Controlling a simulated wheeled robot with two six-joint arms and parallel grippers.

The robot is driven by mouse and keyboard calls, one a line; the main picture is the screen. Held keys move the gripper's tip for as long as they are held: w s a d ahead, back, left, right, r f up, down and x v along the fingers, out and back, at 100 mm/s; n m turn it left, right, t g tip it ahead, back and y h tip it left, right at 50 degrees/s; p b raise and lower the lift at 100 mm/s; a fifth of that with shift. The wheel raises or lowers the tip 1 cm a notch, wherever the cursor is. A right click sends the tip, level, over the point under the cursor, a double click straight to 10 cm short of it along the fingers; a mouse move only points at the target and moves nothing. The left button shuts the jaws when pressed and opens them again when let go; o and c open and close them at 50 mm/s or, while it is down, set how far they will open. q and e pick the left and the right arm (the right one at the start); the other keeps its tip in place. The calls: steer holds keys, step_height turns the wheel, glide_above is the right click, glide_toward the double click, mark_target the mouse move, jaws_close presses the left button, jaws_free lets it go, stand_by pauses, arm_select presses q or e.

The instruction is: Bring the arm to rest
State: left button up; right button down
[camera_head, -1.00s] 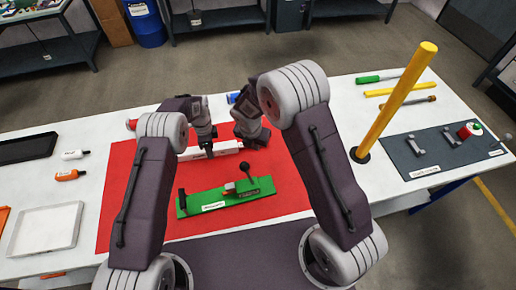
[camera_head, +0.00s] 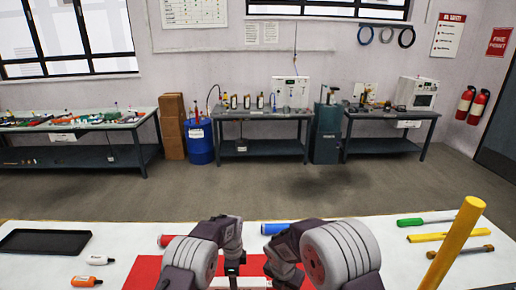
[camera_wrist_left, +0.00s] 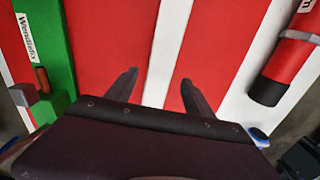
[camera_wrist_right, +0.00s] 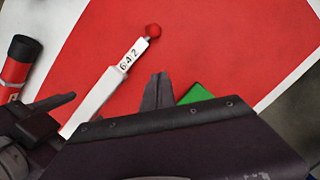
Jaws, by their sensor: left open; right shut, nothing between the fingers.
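My left gripper (camera_wrist_left: 160,80) is open and empty, pointing down over the red mat (camera_wrist_left: 110,40). A white bar (camera_wrist_left: 168,45) lies below, between its fingers in that view. In the head view the left gripper (camera_head: 234,271) is near the bottom edge. My right gripper (camera_wrist_right: 158,88) is shut and empty over the mat, beside a white bar marked 642 (camera_wrist_right: 105,88) with a red ball end. In the head view its fingers are hidden behind my right arm. A green fixture (camera_wrist_left: 50,50) lies left of the left gripper; a green corner (camera_wrist_right: 195,94) shows by the right one.
A red cylinder with a black end (camera_wrist_left: 290,60) lies near the left gripper. A blue cylinder (camera_head: 273,228) lies behind the arms. A yellow post (camera_head: 455,245) stands at the right. A black tray (camera_head: 45,242) and two small bottles lie at the left.

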arm_select(q)
step_height(320, 180, up, 14)
steer(key=w+a+r+t, duration=0.1)
steer(key=w+a, duration=0.1)
steer(key=s+a+r+n, duration=0.2)
steer(key=s+a+r, duration=0.2)
steer(key=s, duration=0.1)
arm_select(e)
steer(key=s+d+r+m, duration=0.4)
steer(key=d+r+m, duration=0.2)
steer(key=d+r, duration=0.3)
arm_select(q)
steer(key=s+a+f+n, duration=0.2)
steer(key=s+f+n, duration=0.1)
steer(key=s+n, duration=0.5)
steer(key=s+a+f+n, duration=0.1)
steer(key=s+f+n, duration=0.2)
steer(key=s+n, duration=0.5)
steer(key=s, duration=0.6)
steer(key=shift+s+a+f, duration=0.35)
steer(key=shift+s+f, duration=0.05)
arm_select(e)
steer(key=s+f+m+g+y, duration=0.1)
steer(key=s+f+m, duration=0.1)
steer(key=s+m, duration=1.2)
steer(key=m, duration=0.9)
steer(key=shift+f+m+y, duration=0.25)
steer(key=shift+m+y, duration=0.05)
steer(key=shift+y, duration=0.1)
